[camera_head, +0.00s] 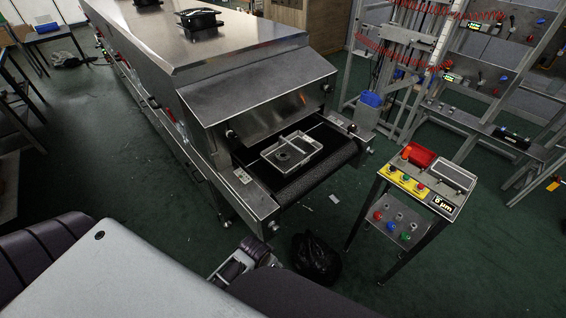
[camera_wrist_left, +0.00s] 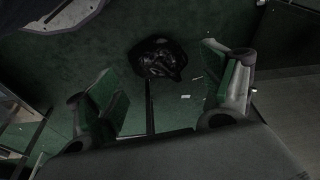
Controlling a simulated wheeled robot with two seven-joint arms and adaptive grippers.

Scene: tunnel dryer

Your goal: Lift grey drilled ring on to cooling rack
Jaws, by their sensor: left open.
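The grey drilled ring (camera_head: 283,156) is small and dark grey. It lies inside a shallow metal tray (camera_head: 264,154) on the black belt at the dryer's mouth. A bar crosses the tray beside it. My left gripper (camera_wrist_left: 165,85) is open and empty, with its two fingers wide apart above the green floor. In the head view, part of a gripper (camera_head: 240,263) shows low in front of the dryer, below and left of the ring and well apart from it. My right gripper is not clearly in view. I cannot make out which thing is the cooling rack.
The steel tunnel dryer (camera_head: 205,48) fills the upper middle, its belt (camera_head: 318,172) jutting out. A control stand (camera_head: 419,184) stands right of the belt. A black bag (camera_head: 317,258) lies on the floor, also in the wrist view (camera_wrist_left: 158,58). Metal frames (camera_head: 470,112) stand at right.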

